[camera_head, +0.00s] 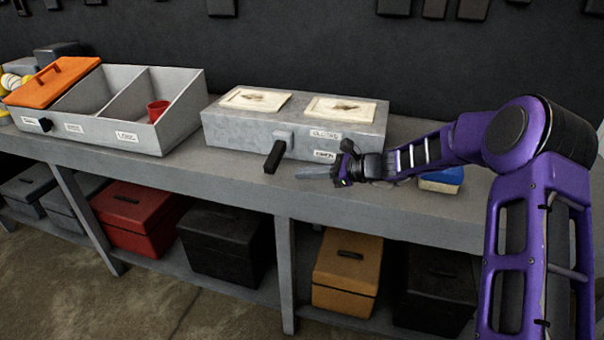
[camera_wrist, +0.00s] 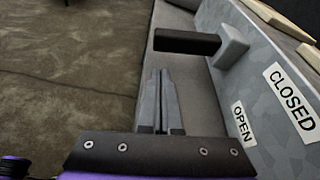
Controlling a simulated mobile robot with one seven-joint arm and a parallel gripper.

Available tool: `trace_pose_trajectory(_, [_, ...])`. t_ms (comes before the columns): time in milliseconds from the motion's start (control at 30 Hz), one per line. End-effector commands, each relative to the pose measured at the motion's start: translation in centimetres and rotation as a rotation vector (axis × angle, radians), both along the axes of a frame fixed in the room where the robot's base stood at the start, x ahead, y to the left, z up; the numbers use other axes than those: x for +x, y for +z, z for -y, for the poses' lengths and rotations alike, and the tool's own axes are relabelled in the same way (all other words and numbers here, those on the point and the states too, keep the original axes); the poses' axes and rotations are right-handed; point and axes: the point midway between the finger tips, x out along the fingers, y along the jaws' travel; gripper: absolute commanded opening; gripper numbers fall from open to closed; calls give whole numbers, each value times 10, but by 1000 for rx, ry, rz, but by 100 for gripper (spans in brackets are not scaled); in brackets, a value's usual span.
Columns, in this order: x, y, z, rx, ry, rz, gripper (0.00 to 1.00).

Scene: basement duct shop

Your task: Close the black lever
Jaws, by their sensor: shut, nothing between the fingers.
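The black lever (camera_head: 274,157) sticks out from a grey mount on the front of a grey metal box (camera_head: 235,133). In the wrist view the lever (camera_wrist: 187,41) shows ahead of my fingers, joined to the grey mount (camera_wrist: 231,46). A CLOSED label (camera_wrist: 290,100) sits above an OPEN label (camera_wrist: 240,124) on the box front. My gripper (camera_head: 299,176) is just right of the lever, in front of the box, with fingers pointing left. The fingers (camera_wrist: 160,72) are shut and empty, with a visible gap between their tips and the lever.
The box stands on a grey workbench (camera_head: 240,172). A divided tray (camera_head: 180,117) with an orange lid (camera_head: 52,82) and red cup (camera_head: 157,110) stands left. A blue and yellow block (camera_head: 441,180) lies under my arm. Toolboxes fill the lower shelf. Bench front has free room.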

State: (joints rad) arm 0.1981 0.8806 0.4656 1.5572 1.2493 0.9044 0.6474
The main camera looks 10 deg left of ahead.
Motion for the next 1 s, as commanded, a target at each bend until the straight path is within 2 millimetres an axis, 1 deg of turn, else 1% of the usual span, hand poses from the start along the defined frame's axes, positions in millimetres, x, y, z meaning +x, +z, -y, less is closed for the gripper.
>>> trace_pose_trajectory(33, [1, -5, -11, 1, 4, 0, 0])
trace_pose_trajectory(200, [6, -14, -40, 1, 3, 0, 0])
trace_pose_trajectory(400, [10, -22, -65, 1, 1, 1, 0])
trace_pose_trajectory(600, [11, -25, -72, 0, -1, 1, 0])
trace_pose_trajectory(1000, [10, -23, -72, 0, -1, 1, 0])
